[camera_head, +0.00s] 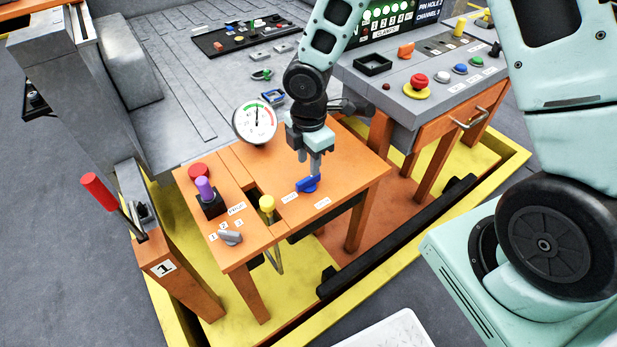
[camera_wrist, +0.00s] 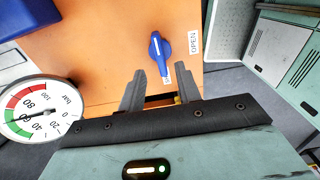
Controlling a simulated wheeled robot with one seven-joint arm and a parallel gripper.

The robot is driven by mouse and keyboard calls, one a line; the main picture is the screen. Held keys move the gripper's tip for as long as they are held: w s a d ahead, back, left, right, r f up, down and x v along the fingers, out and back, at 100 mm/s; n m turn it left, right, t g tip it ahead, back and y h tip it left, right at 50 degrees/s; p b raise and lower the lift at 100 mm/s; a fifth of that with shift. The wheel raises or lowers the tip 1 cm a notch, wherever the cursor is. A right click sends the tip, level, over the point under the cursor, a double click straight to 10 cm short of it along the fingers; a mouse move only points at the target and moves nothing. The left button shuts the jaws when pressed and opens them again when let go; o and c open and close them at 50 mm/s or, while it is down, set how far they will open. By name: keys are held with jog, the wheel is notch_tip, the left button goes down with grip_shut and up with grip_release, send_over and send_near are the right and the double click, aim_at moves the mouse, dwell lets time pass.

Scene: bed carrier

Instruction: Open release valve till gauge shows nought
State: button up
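The blue valve lever (camera_head: 307,184) sits on the orange table top (camera_head: 345,172); in the wrist view the lever (camera_wrist: 160,53) points away from the OPEN label (camera_wrist: 194,43), toward another small, partly hidden label (camera_wrist: 166,82). My gripper (camera_head: 311,166) is just above the lever, pointing down. In the wrist view my gripper (camera_wrist: 160,90) is open and empty, its fingers spread apart, with the lever ahead of them. The round white gauge (camera_head: 255,122) stands at the table's back edge. In the wrist view the gauge (camera_wrist: 40,106) has its needle well away from 0, roughly around 60.
A grey console (camera_head: 405,105) with buttons stands behind right. A red-handled lever (camera_head: 98,191) is at left.

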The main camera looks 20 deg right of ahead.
aim_at(309, 178)
notch_tip(309, 178, down, 6)
jog(key=shift+r+b, duration=0.1)
jog(key=shift+b, duration=0.3)
jog(key=shift+c, duration=0.3)
grip_shut()
